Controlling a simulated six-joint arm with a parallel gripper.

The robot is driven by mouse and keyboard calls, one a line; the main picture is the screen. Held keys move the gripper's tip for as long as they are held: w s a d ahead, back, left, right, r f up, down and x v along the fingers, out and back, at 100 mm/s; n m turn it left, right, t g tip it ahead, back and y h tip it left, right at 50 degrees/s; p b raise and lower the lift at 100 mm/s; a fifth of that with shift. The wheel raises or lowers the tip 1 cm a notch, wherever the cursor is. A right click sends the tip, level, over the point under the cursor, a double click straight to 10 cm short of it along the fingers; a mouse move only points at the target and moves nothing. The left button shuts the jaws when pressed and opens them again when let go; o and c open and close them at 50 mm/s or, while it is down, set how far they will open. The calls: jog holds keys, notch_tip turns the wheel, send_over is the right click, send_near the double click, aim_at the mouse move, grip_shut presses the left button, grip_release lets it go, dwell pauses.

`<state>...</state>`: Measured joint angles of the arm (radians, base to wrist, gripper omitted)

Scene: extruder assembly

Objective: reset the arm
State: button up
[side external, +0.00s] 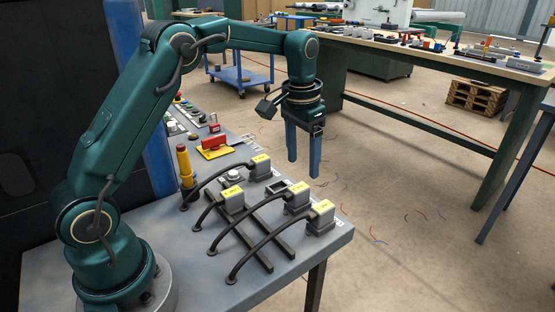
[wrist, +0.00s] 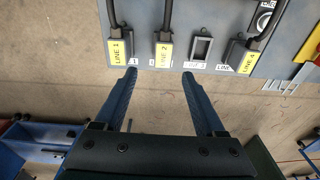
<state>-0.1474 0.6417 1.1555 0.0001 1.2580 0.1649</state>
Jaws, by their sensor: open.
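My gripper (side external: 303,167) hangs with its blue fingers pointing down, apart and with nothing between them. In the wrist view the fingertips (wrist: 160,74) show over the floor, just off the panel edge. Plugs labelled LINE 1 (wrist: 118,52), LINE 2 (wrist: 163,54) and LINE 4 (wrist: 241,57) sit along that edge, between them an empty socket (wrist: 201,50) whose label is hard to read. In the side view another yellow-labelled plug (side external: 232,199) sits back from the row, by dark rails (side external: 262,232). None of the plugs touches the gripper.
Black cables loop over the grey table (side external: 190,255). A yellow post (side external: 185,165) and a red-and-yellow part (side external: 214,146) stand towards the back. A long bench (side external: 430,55) with tools and a blue cart (side external: 240,77) are behind.

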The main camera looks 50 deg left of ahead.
jog(key=s+d+r+t, duration=0.3)
jog(key=s+d+r, duration=0.1)
jog(key=s+r, duration=0.65)
jog(key=s+f, duration=0.2)
jog(key=s, duration=0.3)
jog(key=s+d+f+t, duration=0.1)
jog(key=s+f, duration=0.2)
jog(key=s, duration=0.2)
jog(key=shift+s+d+f+t, duration=0.2)
jog(key=shift+s+f+t, duration=0.1)
jog(key=shift+f, duration=0.05)
